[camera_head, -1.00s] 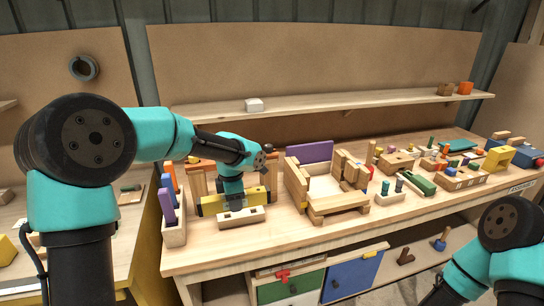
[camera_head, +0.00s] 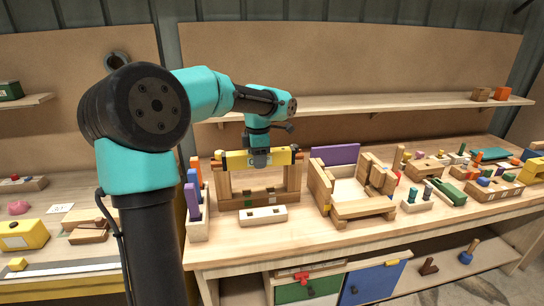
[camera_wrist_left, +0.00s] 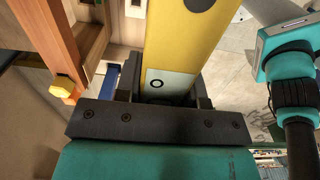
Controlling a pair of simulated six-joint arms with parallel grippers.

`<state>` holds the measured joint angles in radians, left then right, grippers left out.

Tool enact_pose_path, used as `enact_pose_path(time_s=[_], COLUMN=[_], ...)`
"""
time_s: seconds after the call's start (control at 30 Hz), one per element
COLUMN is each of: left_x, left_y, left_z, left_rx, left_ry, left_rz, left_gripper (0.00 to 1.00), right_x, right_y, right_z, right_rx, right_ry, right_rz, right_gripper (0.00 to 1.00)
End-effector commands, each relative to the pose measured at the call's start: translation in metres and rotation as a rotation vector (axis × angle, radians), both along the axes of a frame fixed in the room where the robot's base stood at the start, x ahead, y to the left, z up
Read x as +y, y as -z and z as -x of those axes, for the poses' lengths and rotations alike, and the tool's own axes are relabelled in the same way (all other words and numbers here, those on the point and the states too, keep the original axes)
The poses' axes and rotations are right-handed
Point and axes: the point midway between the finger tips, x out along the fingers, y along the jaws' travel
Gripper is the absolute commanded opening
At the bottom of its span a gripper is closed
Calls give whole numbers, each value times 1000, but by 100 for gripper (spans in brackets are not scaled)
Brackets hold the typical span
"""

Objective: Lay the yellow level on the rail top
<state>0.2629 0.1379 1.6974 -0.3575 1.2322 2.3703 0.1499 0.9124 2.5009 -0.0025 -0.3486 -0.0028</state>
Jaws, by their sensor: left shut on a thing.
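The yellow level (camera_head: 236,160) is held crosswise in my left gripper (camera_head: 259,158), raised clear of the bench. In the left wrist view the level (camera_wrist_left: 185,40) runs up and away from between the dark jaws (camera_wrist_left: 160,88), which are shut on it. A wooden frame stands on the bench, with a left post (camera_head: 225,186), a right post (camera_head: 293,180) and a low bar (camera_head: 262,198). The level overlaps the frame's top, with orange ends (camera_head: 298,150) showing beside it. The rail top is mostly hidden, so I cannot tell whether they touch. My right gripper is not in view.
A pale block with holes (camera_head: 263,216) lies in front of the frame. A wooden box with upright purple and orange pieces (camera_head: 197,215) stands to its left. A wooden crate-like assembly (camera_head: 350,190) stands to its right. The bench front (camera_head: 280,240) is clear.

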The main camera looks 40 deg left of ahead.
Motion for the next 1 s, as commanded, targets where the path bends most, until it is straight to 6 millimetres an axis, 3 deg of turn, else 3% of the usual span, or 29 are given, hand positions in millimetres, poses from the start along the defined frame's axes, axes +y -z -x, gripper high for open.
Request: enact_pose_path(time_s=[0.37,1.0], left_x=[7,93], left_y=[1,13], left_z=[-8,-84], left_rx=[0,-1], left_ry=[1,0], left_rz=[0,0], left_gripper=[6,6], right_x=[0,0], right_y=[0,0], right_z=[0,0], right_rx=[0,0], right_ry=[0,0], right_rz=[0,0], right_gripper=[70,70])
